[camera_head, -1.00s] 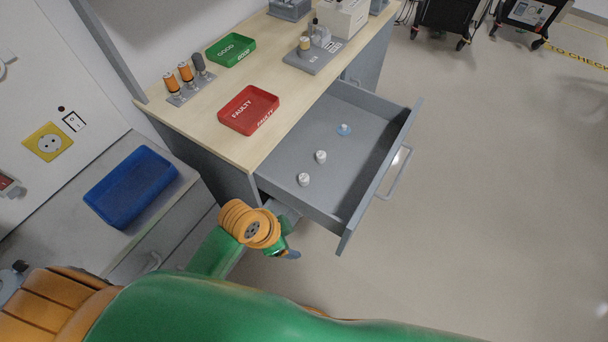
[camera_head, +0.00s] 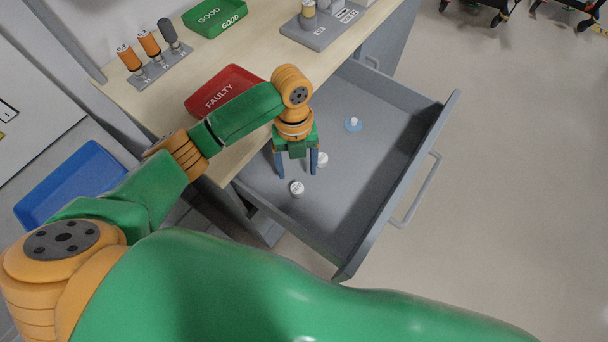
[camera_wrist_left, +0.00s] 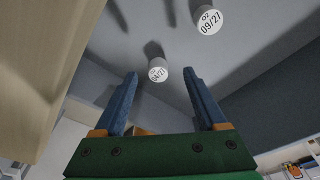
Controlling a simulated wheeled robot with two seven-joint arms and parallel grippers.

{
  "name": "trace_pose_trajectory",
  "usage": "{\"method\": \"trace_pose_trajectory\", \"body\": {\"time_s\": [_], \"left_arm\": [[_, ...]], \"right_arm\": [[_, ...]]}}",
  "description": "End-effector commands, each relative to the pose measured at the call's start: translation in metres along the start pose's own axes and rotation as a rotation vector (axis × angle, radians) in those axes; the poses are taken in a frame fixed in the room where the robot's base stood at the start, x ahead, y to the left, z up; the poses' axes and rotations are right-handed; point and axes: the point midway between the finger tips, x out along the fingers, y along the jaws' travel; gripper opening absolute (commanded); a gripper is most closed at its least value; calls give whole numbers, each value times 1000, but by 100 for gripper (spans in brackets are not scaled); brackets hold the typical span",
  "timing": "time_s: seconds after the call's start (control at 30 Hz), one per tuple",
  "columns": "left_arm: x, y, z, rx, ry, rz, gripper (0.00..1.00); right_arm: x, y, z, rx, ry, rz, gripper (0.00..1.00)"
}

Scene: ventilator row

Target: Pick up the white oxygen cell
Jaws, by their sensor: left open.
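The open grey drawer (camera_head: 342,212) holds two white cells and a white piece with a blue base (camera_head: 353,124). The nearer white cell (camera_head: 297,188) shows just beyond my fingertips; the second white cell (camera_head: 321,160) is partly behind a finger. In the left wrist view, one white cell (camera_wrist_left: 158,74) with a dated label appears between my fingertips, and another (camera_wrist_left: 209,19), marked O2 09/27, is up and to the right. My left gripper (camera_head: 297,174) is open and empty over the drawer, its blue fingers pointing down. My right gripper is not in view.
The red FAULTY tray (camera_head: 222,92) and green GOOD tray (camera_head: 214,18) are on the wooden worktop. A rack (camera_head: 155,70) with orange and grey cylinders stands at the left. A blue bin (camera_head: 70,183) is lower left. The drawer's right part is clear.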

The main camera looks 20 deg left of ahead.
Motion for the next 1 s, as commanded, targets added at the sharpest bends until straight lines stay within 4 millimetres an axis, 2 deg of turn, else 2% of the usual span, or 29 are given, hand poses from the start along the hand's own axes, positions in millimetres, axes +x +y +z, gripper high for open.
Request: {"method": "trace_pose_trajectory", "body": {"time_s": [0.17, 0.3, 0.4, 0.57, 0.6, 0.87, 1.0], "left_arm": [[27, 0, -3, 0, 4, 3, 74], [55, -1, -2, -2, 2, 2, 74], [63, -1, -2, -1, 0, 1, 74], [64, -1, -2, 0, -2, 0, 74], [64, -1, -2, 0, -2, 0, 71], [63, -1, -2, -1, -2, 0, 1], [63, -1, -2, -1, -2, -1, 0]], "right_arm": [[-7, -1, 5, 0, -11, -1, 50], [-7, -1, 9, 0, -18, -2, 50], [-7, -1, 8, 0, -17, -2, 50], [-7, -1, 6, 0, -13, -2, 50], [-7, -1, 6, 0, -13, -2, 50], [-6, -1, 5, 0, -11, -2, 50], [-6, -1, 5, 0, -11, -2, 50]]}}
